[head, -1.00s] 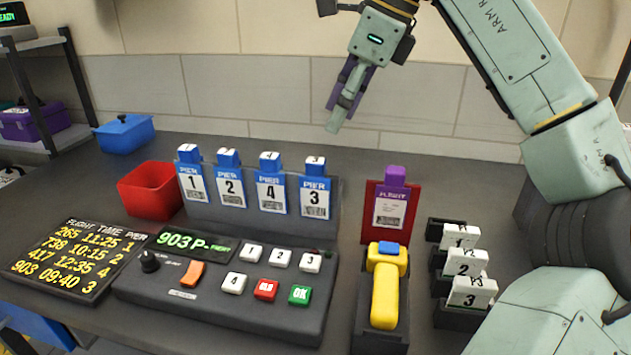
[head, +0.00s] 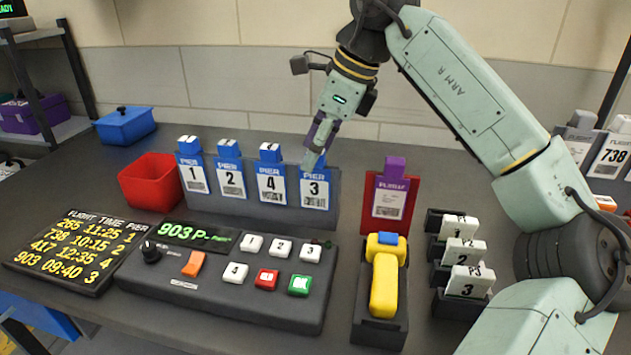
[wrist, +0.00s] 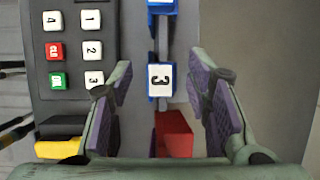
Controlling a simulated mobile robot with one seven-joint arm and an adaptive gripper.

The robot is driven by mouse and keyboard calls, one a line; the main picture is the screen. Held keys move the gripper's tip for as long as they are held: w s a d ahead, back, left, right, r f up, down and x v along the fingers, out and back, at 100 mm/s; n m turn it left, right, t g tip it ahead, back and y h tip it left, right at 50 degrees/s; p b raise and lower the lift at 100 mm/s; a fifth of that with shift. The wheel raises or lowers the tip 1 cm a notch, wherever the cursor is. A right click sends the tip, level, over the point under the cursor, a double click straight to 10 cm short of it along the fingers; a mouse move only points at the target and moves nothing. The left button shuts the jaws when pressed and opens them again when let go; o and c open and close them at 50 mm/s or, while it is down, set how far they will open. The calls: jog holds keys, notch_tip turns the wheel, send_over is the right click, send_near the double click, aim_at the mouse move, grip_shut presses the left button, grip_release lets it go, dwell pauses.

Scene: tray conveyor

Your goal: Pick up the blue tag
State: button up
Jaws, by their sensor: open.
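Several blue tags marked PIER stand upright in a grey rack (head: 262,214), numbered 1 (head: 194,174), 2 (head: 231,178), 4 (head: 271,182) and 3 (head: 314,194) from left to right. My gripper (head: 315,160) is open, pointing down at the top of the number 3 tag and hiding part of it. In the wrist view, the white top of the number 3 tag (wrist: 161,80) shows between the two spread purple-padded fingers (wrist: 163,72). No contact with the fingers is visible.
A red holder with a purple-topped flight tag (head: 389,195) stands just right of the rack. A red bin (head: 150,186) is left of it. In front are the button panel (head: 225,275), a yellow-handled scanner (head: 384,285) and white P tags (head: 462,252).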

jog(key=shift+c, duration=0.4)
grip_shut()
